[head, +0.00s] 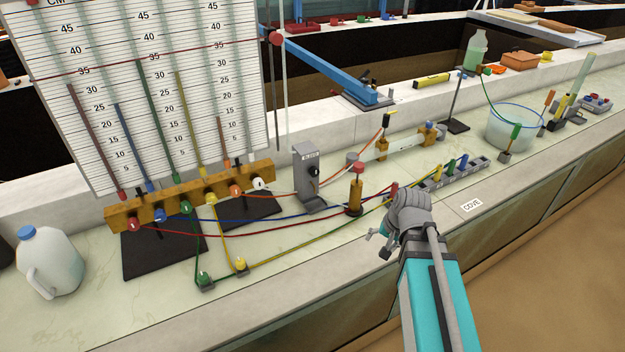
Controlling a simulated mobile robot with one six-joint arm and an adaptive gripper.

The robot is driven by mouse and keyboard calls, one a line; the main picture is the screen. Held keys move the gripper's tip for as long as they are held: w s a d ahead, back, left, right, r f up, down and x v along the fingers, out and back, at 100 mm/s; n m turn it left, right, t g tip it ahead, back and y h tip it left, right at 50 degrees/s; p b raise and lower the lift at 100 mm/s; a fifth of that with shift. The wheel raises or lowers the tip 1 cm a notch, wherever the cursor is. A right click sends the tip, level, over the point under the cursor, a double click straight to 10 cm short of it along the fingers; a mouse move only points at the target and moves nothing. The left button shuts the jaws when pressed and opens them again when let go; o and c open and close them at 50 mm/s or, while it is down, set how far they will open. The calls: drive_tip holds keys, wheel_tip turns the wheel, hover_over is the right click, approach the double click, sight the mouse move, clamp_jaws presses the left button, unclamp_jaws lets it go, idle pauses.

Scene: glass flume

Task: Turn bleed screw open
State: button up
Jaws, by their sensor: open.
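No part in the head view stands out clearly as the bleed screw. Small fittings that could include it are the coloured knobs on the brass manifold (170,203) and its pale right-end fitting (259,184). Others are a grey upright block with a dark knob (314,172) and an orange-brown post (355,190). My gripper (377,246) is open and empty above the front part of the bench, right of and nearer than the orange-brown post. It touches nothing that I can make out.
A scale board (150,90) with coloured tubes stands behind the manifold. Red, blue, green and yellow hoses cross the bench left of my gripper. A white jug (48,262) stands at far left, a clear bucket (512,128) at right. The bench's front left surface is mostly clear.

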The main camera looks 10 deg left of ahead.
drive_tip(key=w+a+f+m+t+y+b, duration=0.2)
drive_tip(key=w+a+f+m+y+b, duration=0.1)
drive_tip(key=w+a+f+m+b, duration=0.25)
drive_tip(key=m+t+y+b, duration=0.4)
drive_tip(key=m+t+b, duration=0.7)
drive_tip(key=m+b, duration=0.9)
approach(316, 173)
drive_tip(key=s+d+m+p, duration=0.2)
drive_tip(key=s+m+p, duration=0.1)
drive_tip(key=shift+w+a+f, duration=0.1)
drive_tip(key=shift+w+f, duration=0.15)
drive_tip(key=shift+w+a, duration=0.1)
drive_tip(key=shift+w, duration=0.05)
drive_tip(key=x, duration=1.3)
drive_tip(key=shift+w+a+r, duration=0.15)
drive_tip(key=shift+a+r, duration=0.05)
drive_tip(key=shift+a, duration=0.05)
